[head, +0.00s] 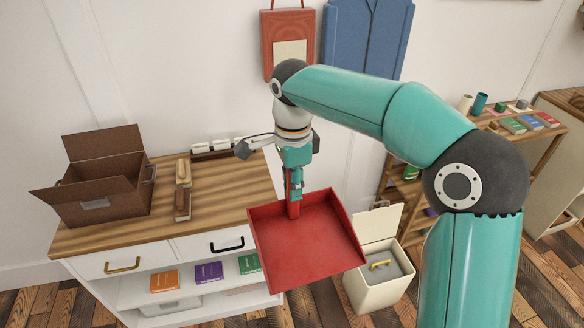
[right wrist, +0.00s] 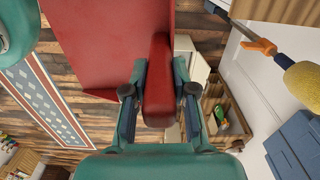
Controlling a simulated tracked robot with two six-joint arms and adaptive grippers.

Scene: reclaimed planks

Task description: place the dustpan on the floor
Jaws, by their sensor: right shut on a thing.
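The red dustpan (head: 308,243) hangs in the air in front of the cabinet, its pan tilted toward the head camera. My right gripper (head: 294,185) is shut on the dustpan's handle and points down. In the right wrist view, the red handle sits between the two fingers of the gripper (right wrist: 158,100), and the red pan (right wrist: 100,45) extends beyond them. The wooden floor (head: 535,285) shows at the lower right and along the bottom. The dustpan is above it and apart from it. My left gripper is not in view.
A wooden-topped cabinet (head: 215,200) stands at left with an open brown box (head: 100,195) and brushes on it. A cream bin (head: 375,285) with an open lid stands right of the dustpan. A shelf (head: 540,145) with books is further right. Floor at lower right is clear.

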